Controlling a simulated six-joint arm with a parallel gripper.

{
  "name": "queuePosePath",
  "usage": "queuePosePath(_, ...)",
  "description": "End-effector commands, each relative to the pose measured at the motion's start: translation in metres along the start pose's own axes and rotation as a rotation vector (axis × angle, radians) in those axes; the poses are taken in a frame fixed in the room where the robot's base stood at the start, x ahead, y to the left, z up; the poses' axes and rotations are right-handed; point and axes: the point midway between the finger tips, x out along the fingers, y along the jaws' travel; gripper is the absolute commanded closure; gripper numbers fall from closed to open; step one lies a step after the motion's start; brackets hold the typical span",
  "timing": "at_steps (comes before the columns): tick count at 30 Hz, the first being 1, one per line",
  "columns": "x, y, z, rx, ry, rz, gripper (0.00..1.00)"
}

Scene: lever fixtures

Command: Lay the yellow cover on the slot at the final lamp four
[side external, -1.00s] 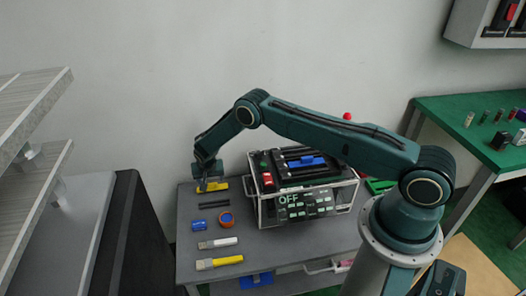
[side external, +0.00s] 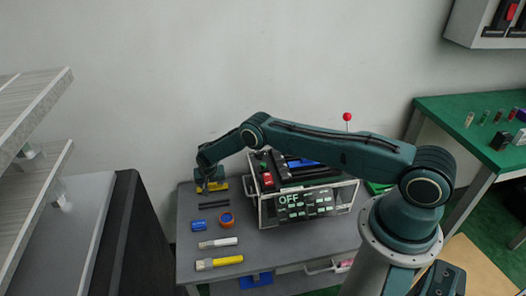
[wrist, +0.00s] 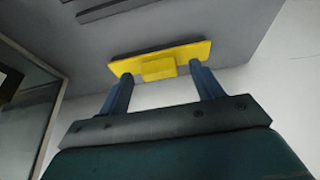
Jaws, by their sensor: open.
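The yellow cover (side external: 221,186) lies flat at the back left of the grey table, partly hidden behind my gripper in the side view. In the wrist view the yellow cover (wrist: 190,54) is a flat plate with a raised block in its middle. My gripper (wrist: 163,74) is open, with one finger towards each end of the cover and the block between them; I cannot tell whether they touch. The box (side external: 297,205) with the lit "OFF" panel stands to the right. My arm hides part of its top, and I cannot make out the slot or lamp four.
A red ball-topped lever (side external: 347,117) rises behind the box.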

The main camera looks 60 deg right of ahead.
Motion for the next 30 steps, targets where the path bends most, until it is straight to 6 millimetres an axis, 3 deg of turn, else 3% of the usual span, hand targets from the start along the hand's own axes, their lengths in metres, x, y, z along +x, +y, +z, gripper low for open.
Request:
queuePosePath(11,-0.0002,-0.0001,0.0000,0.000,0.000,0.000,0.35)
queuePosePath(18,-0.0003,-0.0002,0.0000,0.000,0.000,0.000,0.82)
queuePosePath(30,-0.0021,-0.0003,-0.0009,0.000,0.001,-0.001,0.82)
